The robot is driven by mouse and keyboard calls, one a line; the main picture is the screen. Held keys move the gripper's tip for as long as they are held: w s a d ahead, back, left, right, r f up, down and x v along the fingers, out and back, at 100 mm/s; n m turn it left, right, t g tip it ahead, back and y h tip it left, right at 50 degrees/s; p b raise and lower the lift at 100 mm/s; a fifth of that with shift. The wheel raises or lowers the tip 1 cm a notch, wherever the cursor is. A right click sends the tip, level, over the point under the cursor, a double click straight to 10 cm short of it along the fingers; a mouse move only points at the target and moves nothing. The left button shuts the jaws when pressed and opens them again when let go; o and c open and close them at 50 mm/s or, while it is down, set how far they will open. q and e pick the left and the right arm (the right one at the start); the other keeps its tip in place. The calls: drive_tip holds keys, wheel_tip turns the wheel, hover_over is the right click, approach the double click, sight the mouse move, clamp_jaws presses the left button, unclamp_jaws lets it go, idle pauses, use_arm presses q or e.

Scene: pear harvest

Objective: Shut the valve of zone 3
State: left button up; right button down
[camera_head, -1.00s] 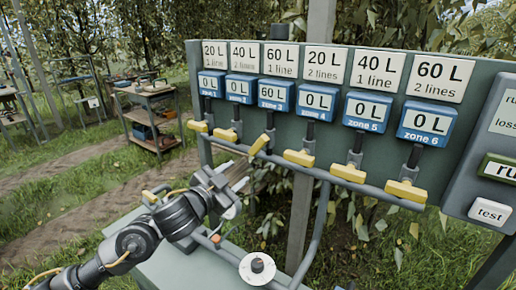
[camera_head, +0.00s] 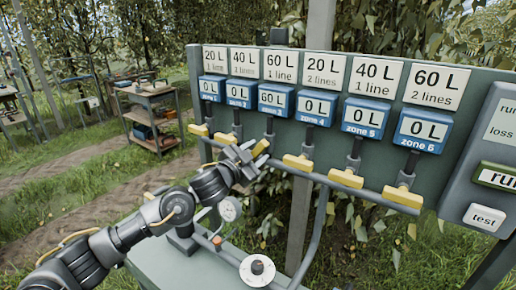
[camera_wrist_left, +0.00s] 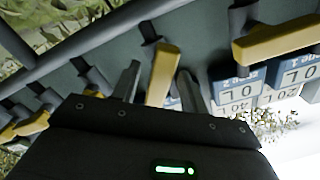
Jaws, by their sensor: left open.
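The zone 3 valve has a yellow handle (camera_head: 261,147) on the dark panel, turned at an angle, unlike the neighbouring level handles. Its blue display (camera_head: 274,98) reads 60 L, under a white card (camera_head: 281,65) saying 60 L, 1 line. My left gripper (camera_head: 249,157) is open at this handle, partly covering it in the head view. In the left wrist view a yellow handle (camera_wrist_left: 163,75) stands between the two open fingers, with a gap visible on the left side. Whether the right finger touches it is unclear. My right gripper is not in view.
Other yellow valve handles flank it, such as zone 2 (camera_head: 228,138) and zone 4 (camera_head: 298,162). A grey pipe runs below them. A panel with a test button (camera_head: 484,217) stands at the right.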

use_arm(q)
drive_tip(key=shift+w+d, duration=0.4)
drive_tip(key=shift+w, duration=0.2)
drive_tip(key=shift+c, duration=0.4)
clamp_jaws()
